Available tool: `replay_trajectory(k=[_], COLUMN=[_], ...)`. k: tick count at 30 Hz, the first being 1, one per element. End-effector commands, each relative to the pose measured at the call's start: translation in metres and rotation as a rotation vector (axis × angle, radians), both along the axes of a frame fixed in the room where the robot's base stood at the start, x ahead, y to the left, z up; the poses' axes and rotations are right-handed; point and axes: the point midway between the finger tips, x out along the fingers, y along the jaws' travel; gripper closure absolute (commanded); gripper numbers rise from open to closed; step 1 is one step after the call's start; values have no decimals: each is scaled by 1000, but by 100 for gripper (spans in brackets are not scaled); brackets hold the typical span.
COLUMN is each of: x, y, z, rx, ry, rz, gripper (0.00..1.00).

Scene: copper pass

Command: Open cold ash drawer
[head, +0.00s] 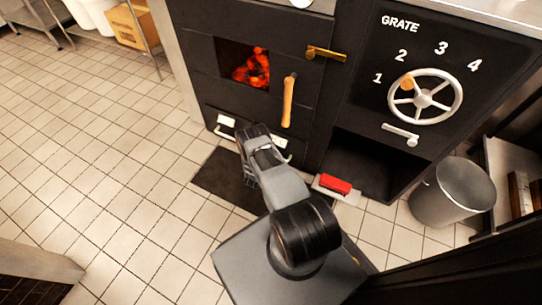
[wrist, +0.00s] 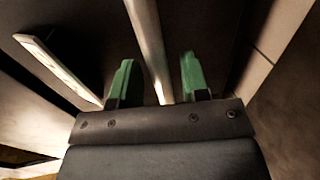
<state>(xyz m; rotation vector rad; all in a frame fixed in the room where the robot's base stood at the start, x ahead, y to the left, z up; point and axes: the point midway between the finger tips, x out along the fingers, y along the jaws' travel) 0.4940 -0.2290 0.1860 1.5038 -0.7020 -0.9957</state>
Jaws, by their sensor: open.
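The ash drawer sits low in the black stove front, under the fire door; its front is largely covered by my arm in the head view. Its pale bar handle shows at the left end (head: 224,135), and also in the wrist view (wrist: 148,45). My gripper (wrist: 157,80) is open, its two green fingers on either side of the bar, with gaps visible on both sides. In the head view my gripper (head: 256,138) is at the drawer front, its fingertips hidden. The drawer looks shut.
Glowing coals (head: 252,70) show in the fire door, with a wooden handle (head: 288,100) above my wrist. A grate wheel (head: 424,97), a red-handled brush (head: 335,184) and a metal bin (head: 452,192) are right. A dark mat (head: 215,178) lies below; tiled floor is clear left.

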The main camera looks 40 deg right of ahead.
Motion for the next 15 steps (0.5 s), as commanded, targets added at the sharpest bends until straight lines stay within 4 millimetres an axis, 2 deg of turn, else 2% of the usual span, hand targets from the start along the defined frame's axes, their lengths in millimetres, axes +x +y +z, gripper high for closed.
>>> replay_trajectory(k=[2,15], x=[0,0], y=[0,0], z=[0,1], rx=[0,0], ry=[0,-1], rz=[0,0], gripper=[59,100])
